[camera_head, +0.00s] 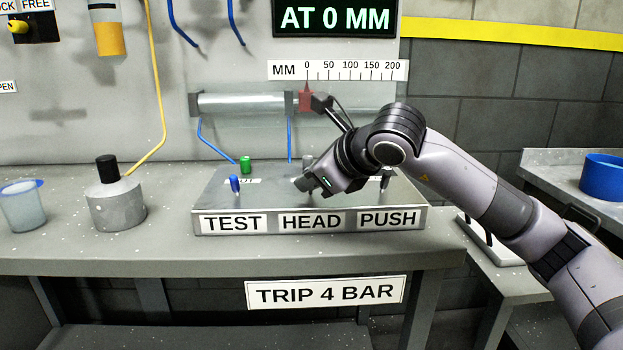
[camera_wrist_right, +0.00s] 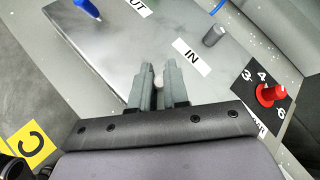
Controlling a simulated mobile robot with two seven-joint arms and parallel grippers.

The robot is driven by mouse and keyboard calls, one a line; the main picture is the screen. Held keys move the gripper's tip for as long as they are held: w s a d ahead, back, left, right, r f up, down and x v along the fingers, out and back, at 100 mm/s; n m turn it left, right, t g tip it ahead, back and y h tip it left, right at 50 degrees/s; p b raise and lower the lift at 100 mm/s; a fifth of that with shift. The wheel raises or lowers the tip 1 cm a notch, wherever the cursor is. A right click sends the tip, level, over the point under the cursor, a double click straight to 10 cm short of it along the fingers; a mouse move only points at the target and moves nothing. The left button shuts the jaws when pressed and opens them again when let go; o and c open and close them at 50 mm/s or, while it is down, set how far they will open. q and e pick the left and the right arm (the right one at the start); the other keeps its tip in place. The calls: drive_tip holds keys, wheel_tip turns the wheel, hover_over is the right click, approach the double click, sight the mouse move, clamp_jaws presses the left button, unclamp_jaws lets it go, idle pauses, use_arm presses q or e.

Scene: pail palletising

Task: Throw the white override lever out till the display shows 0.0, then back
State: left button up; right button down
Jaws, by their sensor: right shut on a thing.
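The white override lever (camera_wrist_right: 158,79) shows only as a small pale tip between the fingers in the right wrist view. My right gripper (camera_wrist_right: 158,88) is shut on it, over the metal control box (camera_head: 310,190). In the head view the gripper (camera_head: 316,184) hides the lever, above the HEAD label. The display (camera_head: 335,18) reads "AT 0 MM"; its top is cut off, and no 0.0 shows. The wrist view shows an IN label (camera_wrist_right: 191,57) and a partly cut OUT label (camera_wrist_right: 134,5). My left gripper is not in view.
A blue-tipped lever (camera_head: 235,184) and green knob (camera_head: 245,163) stand on the box's left. A red dial (camera_wrist_right: 268,94) is beside the box. A cylinder (camera_head: 240,102) with a millimetre scale (camera_head: 337,70) hangs behind. A cup (camera_head: 23,207) and metal pot (camera_head: 116,204) stand left.

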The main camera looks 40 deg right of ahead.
drive_tip(key=c, duration=1.4)
unclamp_jaws()
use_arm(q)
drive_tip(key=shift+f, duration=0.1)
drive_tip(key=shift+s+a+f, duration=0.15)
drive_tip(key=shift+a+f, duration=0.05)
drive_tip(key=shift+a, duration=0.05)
use_arm(e)
drive_tip(key=v, duration=0.7)
drive_tip(key=shift+s, duration=0.1)
